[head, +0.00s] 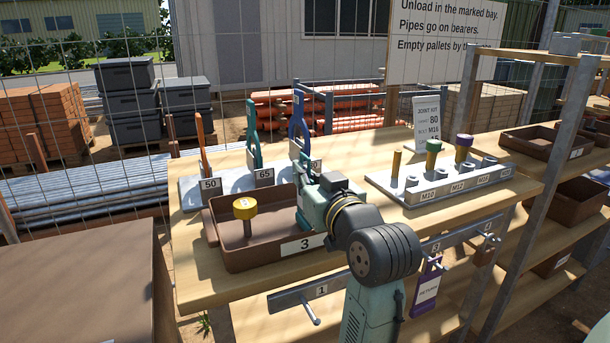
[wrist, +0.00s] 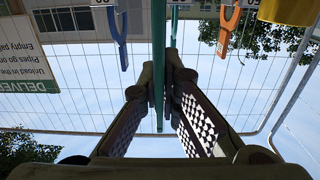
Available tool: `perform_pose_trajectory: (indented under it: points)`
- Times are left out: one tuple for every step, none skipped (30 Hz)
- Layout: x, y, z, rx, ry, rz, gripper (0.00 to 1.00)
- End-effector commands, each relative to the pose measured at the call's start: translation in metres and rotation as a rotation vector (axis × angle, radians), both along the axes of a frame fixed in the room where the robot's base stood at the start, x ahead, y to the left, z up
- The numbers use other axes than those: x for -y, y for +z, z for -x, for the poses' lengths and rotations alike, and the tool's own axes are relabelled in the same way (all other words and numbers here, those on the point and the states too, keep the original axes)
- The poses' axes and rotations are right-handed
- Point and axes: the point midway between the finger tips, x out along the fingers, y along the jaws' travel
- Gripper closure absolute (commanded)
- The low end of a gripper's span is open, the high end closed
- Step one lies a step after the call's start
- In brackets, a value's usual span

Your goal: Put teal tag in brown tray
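The brown tray (head: 232,257), labelled 3, sits on the near side of the wooden bench, with a yellow-topped piece (head: 245,212) standing in it. My gripper (wrist: 161,62) reaches over the tray's right part; in the head view my wrist hides much of it. In the wrist view its fingers are closed on a narrow teal strip, the teal tag (wrist: 158,90) seen edge-on. A teal piece (head: 302,223) shows below my gripper, inside the tray's outline. I cannot tell whether it touches the tray floor.
Behind the tray, a grey rack holds orange (head: 203,145), teal (head: 254,135) and blue (head: 298,115) upright tools. A grey block with pegs (head: 440,185) stands right. A purple tag (head: 428,285) hangs below the bench edge, near a numbered rail with pegs (head: 310,310).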

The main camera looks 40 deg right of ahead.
Motion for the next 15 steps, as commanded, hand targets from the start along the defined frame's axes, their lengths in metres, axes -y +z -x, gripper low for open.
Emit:
perform_pose_trajectory:
  points:
    - [0.0000, 0.0004, 0.0000, 0.001, 0.000, 0.000, 1.00]
    - [0.0000, 0.0004, 0.0000, 0.000, 0.000, 0.000, 1.00]
    - [0.0000, 0.0004, 0.0000, 0.000, 0.000, 0.000, 1.00]
    - [0.0000, -0.0002, 0.0000, 0.000, 0.000, 0.000, 1.00]
    - [0.0000, -0.0011, 0.0000, 0.000, 0.000, 0.000, 1.00]
    - [0.0001, -0.0027, 0.0000, 0.000, 0.000, -0.001, 1.00]
    - [0.0001, -0.0039, 0.0000, 0.000, 0.000, -0.001, 1.00]
    - [0.0002, -0.0038, 0.0000, 0.000, 0.000, -0.001, 0.95]
    - [0.0003, -0.0029, 0.0001, 0.000, 0.000, 0.000, 0.92]
    - [0.0003, -0.0028, 0.0001, 0.000, 0.000, -0.001, 0.90]
    - [0.0003, -0.0028, 0.0001, 0.000, 0.000, -0.001, 0.88]
    - [0.0002, -0.0028, 0.0000, 0.000, 0.000, -0.001, 0.86]
    - [0.0002, -0.0028, 0.0000, 0.000, 0.000, -0.001, 0.84]
    - [0.0002, -0.0028, 0.0000, 0.000, 0.000, -0.001, 0.82]
    - [0.0002, -0.0027, 0.0000, 0.000, 0.000, -0.001, 0.79]
